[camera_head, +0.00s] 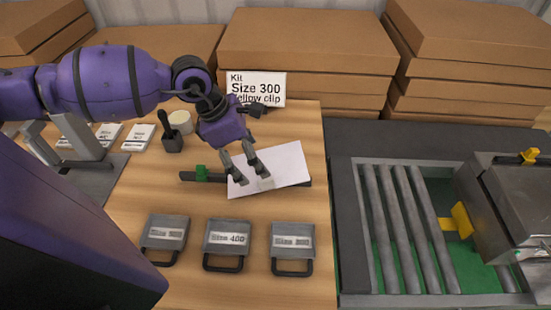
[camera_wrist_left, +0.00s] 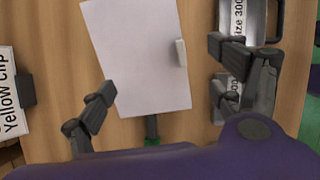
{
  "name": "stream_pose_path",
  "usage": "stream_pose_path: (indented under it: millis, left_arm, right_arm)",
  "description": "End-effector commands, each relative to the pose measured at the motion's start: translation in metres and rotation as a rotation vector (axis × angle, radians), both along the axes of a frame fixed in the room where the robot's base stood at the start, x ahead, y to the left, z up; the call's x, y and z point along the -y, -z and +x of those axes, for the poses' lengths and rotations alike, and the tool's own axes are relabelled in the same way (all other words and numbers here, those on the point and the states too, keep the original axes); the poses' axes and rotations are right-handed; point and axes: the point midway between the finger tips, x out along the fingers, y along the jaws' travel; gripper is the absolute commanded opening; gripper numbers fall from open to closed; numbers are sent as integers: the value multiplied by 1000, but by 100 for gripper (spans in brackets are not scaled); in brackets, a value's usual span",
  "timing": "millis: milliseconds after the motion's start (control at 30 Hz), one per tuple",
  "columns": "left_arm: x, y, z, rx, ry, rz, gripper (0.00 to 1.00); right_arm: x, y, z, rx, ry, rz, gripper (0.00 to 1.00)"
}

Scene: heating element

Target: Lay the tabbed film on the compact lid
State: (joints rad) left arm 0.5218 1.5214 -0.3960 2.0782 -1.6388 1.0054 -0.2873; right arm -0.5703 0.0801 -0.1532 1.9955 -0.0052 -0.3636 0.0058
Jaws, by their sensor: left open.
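A white sheet with a small pale tab, the tabbed film (camera_head: 287,162), lies tilted on the wooden table, over a dark flat bar. In the left wrist view the film (camera_wrist_left: 130,65) shows its tab (camera_wrist_left: 181,52) on its right edge. My left gripper (camera_head: 252,177) is open and empty over the film, near the tab; in the wrist view its fingers (camera_wrist_left: 161,91) are spread either side of the sheet's lower part. I cannot tell which thing is the compact lid. My right gripper is not in view.
Three grey handled blocks with size labels (camera_head: 227,238) stand in front. A sign reading "Size 300 Yellow clip" (camera_head: 256,88) stands behind. A roller conveyor (camera_head: 400,230) and a metal machine are right; cardboard boxes (camera_head: 305,40) line the back.

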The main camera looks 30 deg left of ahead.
Motion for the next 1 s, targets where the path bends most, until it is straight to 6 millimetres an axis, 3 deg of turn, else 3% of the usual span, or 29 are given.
stream_pose_path:
  millis: [500, 833, 1000]
  left_arm:
    - [21, 59, 19, 0, -1, 0, 85]
    - [23, 68, 20, 0, -1, 3, 85]
    - [23, 68, 20, 0, 0, 2, 64]
  right_arm:
    - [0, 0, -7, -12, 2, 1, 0]
    - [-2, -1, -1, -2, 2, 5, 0]
    - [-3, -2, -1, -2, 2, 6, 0]
